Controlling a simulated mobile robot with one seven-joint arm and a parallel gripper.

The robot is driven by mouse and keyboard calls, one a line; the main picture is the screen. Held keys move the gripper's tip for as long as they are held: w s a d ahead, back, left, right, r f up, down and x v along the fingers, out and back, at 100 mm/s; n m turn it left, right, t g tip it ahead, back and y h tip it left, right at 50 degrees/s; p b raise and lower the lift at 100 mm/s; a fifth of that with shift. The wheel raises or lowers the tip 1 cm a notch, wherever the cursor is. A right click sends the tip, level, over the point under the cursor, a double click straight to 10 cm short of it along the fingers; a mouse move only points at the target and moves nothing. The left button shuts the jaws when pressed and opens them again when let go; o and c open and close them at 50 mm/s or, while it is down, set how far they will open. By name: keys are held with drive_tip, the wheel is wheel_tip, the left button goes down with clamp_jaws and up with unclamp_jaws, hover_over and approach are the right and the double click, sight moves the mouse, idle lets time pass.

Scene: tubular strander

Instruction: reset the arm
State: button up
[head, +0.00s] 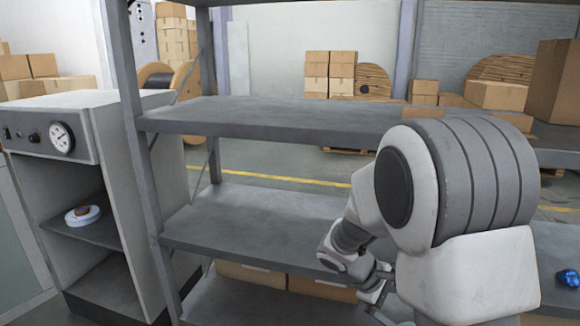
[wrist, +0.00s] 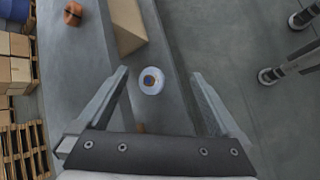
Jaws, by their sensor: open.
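My arm is stretched out at the right of the head view, over the grey shelf rack (head: 270,118). My gripper (wrist: 160,76) shows in the wrist view with its two fingers wide apart. Nothing is clamped between them. A small round white-and-blue thing (wrist: 151,80) with a dark centre appears between the fingers, on or above a grey surface farther down. I cannot tell how far below the fingertips it is. In the head view my gripper is mostly hidden behind my arm, low in the rack.
A grey cabinet (head: 60,118) with a gauge stands left of the rack, a white round thing (head: 82,214) on its shelf. A blue object (head: 568,278) lies at the far right. An orange-brown thing (wrist: 72,14) and cartons on pallets (wrist: 22,75) show in the wrist view.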

drive_tip(key=s+a+r+m+t+y, duration=0.2)
drive_tip(key=s+a+r+m+y, duration=0.25)
drive_tip(key=s+r, duration=0.4)
drive_tip(key=s+a+r+m+t+y, duration=0.3)
drive_tip(key=s+a+r+m+y, duration=0.15)
drive_tip(key=s+r, duration=0.4)
wheel_tip(320, 180, up, 22)
drive_tip(key=s+p, duration=0.2)
drive_tip(key=p, duration=2.2)
drive_tip(key=shift+a+r+n, duration=0.25)
drive_tip(key=shift+a+n, duration=0.05)
drive_tip(key=shift+a, duration=0.05)
